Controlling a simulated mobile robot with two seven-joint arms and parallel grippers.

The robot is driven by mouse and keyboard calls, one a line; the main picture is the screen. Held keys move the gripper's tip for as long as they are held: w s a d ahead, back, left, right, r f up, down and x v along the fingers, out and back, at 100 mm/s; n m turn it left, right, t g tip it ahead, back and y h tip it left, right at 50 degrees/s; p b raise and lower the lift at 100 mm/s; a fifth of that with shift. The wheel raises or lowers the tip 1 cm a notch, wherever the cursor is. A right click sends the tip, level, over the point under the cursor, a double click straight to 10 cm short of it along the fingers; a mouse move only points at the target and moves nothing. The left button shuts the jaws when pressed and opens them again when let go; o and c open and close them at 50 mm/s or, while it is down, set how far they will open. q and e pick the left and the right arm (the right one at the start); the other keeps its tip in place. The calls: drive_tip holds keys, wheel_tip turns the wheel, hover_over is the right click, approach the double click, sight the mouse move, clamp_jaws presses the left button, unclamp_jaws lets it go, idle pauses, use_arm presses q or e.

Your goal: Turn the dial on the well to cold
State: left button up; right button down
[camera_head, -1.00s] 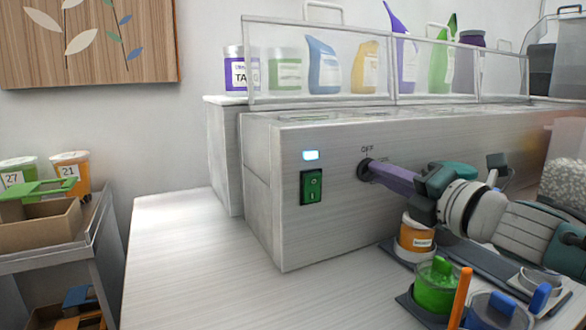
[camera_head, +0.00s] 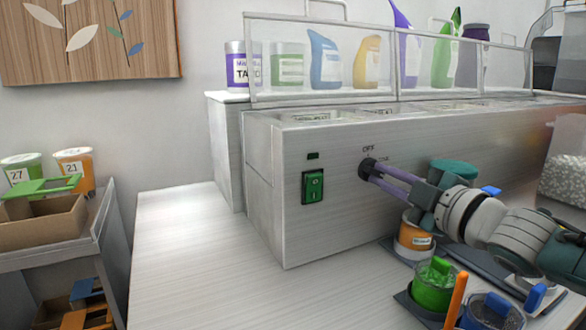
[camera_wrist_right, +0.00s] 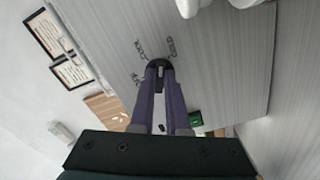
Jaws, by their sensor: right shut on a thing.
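The well (camera_head: 330,160) is a long brushed-metal box with a clear guard. Its small black dial (camera_head: 366,169) is on the front face, under the word OFF. My right gripper (camera_head: 375,174) reaches in from the right, its two purple fingers shut on the dial. In the right wrist view the fingertips (camera_wrist_right: 160,72) are on either side of the dial (camera_wrist_right: 158,63). Several labels (camera_wrist_right: 140,50) surround the dial there, tilted and small; one looks like COLD (camera_wrist_right: 170,46). Which label the dial points to is unclear. My left gripper is out of view.
A green switch (camera_head: 313,186) and a dark indicator (camera_head: 313,156) are left of the dial. An orange-labelled jar (camera_head: 415,238), a green cup (camera_head: 434,284) and a blue-handled container (camera_head: 492,312) stand below my right arm. The counter (camera_head: 190,255) at left is clear.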

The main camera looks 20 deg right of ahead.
drive_tip(key=m, duration=0.4)
drive_tip(key=shift+p, duration=0.35)
drive_tip(key=shift+m, duration=0.3)
drive_tip(key=c, duration=0.9)
unclamp_jaws()
drive_tip(key=shift+s, duration=0.65)
drive_tip(key=s, duration=0.5)
drive_tip(key=s+p, duration=0.1)
drive_tip(key=s, duration=0.2)
drive_tip(key=shift+s+d, duration=0.35)
